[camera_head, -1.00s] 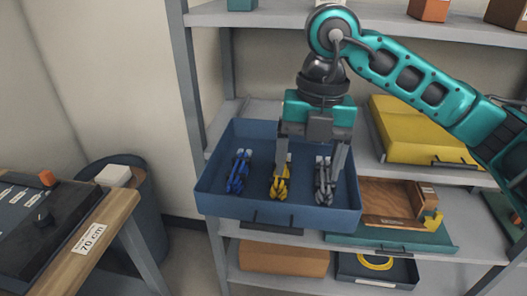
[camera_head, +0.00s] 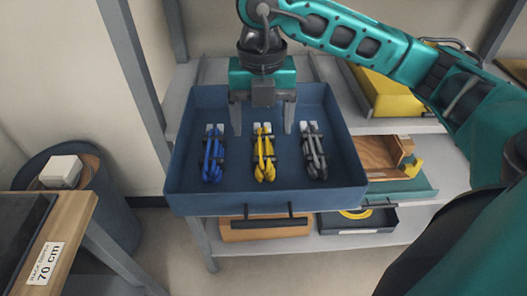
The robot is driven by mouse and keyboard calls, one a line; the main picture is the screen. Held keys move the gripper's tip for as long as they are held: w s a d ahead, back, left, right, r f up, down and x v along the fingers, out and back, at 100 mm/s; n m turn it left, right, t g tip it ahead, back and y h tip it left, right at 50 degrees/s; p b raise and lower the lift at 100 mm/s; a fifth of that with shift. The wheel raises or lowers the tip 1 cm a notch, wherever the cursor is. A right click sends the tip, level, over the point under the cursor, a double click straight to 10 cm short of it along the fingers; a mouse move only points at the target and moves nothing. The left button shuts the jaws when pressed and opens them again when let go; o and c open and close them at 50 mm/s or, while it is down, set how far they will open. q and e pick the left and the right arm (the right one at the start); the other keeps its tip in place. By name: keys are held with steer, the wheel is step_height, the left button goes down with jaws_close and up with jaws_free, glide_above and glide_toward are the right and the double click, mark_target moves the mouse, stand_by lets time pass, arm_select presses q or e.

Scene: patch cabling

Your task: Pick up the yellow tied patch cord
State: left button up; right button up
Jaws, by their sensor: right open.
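The yellow tied patch cord (camera_head: 264,156) lies in the middle of the blue drawer-like tray (camera_head: 340,176), with its light connectors toward the back. A blue tied cord (camera_head: 213,156) lies to its left and a grey tied cord (camera_head: 314,154) to its right. My right gripper (camera_head: 263,132) is open, with one finger on each side of the yellow cord's back end in the picture. Its fingers seem to be above and behind the cord; I cannot tell the exact height. Nothing is between the fingers' grip. My left gripper is not in view.
The tray's raised walls surround the cords. A yellow bin (camera_head: 397,97) and a wooden box (camera_head: 378,155) stand on the shelf to the right. A wooden-topped table (camera_head: 62,232) with a 70 cm label and a round dark bin (camera_head: 115,200) are at the left.

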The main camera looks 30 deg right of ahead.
mark_target(264, 145)
steer(key=f, duration=0.3)
steer(key=s+f, duration=0.1)
steer(key=f, duration=0.1)
steer(key=shift+w+f, duration=0.1)
steer(key=shift+f, duration=0.3)
steer(key=c, duration=1)
